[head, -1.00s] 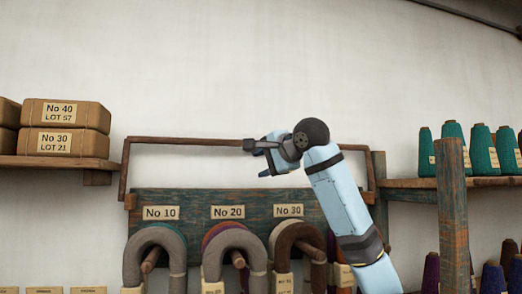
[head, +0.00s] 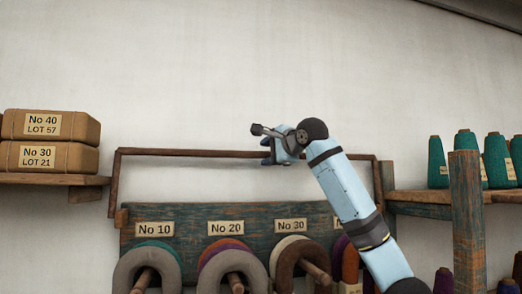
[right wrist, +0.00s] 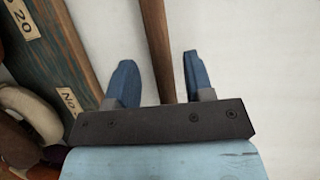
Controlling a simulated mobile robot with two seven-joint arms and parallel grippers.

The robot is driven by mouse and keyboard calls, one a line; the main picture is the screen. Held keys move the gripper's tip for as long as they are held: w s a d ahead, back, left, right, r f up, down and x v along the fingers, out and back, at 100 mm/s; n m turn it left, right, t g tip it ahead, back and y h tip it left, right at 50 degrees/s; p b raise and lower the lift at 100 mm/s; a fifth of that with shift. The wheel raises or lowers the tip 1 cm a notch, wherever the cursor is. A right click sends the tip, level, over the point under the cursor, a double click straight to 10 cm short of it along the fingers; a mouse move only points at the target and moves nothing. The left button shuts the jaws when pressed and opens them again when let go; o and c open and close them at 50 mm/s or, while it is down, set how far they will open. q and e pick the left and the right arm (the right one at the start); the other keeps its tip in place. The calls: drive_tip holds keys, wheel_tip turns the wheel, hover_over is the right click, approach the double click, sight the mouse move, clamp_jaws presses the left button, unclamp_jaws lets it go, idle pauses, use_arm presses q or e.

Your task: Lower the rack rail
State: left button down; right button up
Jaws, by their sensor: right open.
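The rack rail (head: 190,152) is a long brown wooden bar. It runs level across the wall above the hank rack's blue-green board (head: 190,212), with a side arm going down at each end. My right gripper (head: 268,153) is at the rail, right of its middle, and hides a short part of it. In the right wrist view the two blue fingers (right wrist: 157,78) stand apart. The rail (right wrist: 155,40) runs between them in the picture, with a gap on each side. Contact is not visible. My left gripper is not in view.
Thick hanks (head: 145,265) hang on pegs under labels No 10, No 20 and No 30. Wrapped boxes (head: 50,125) sit on the left shelf (head: 45,179). Green cones (head: 465,150) stand on the right shelf, behind a wooden post (head: 467,220). The wall above the rail is bare.

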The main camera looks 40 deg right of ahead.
sight(263, 153)
drive_tip(key=shift+w+d+f+p, duration=0.1)
drive_tip(key=shift+w+p, duration=0.25)
drive_tip(key=shift+w, duration=1.15)
drive_tip(key=shift+w+f, duration=0.15)
drive_tip(key=shift+w, duration=0.05)
drive_tip(key=shift+d, duration=0.1)
clamp_jaws()
drive_tip(key=shift+f, duration=0.1)
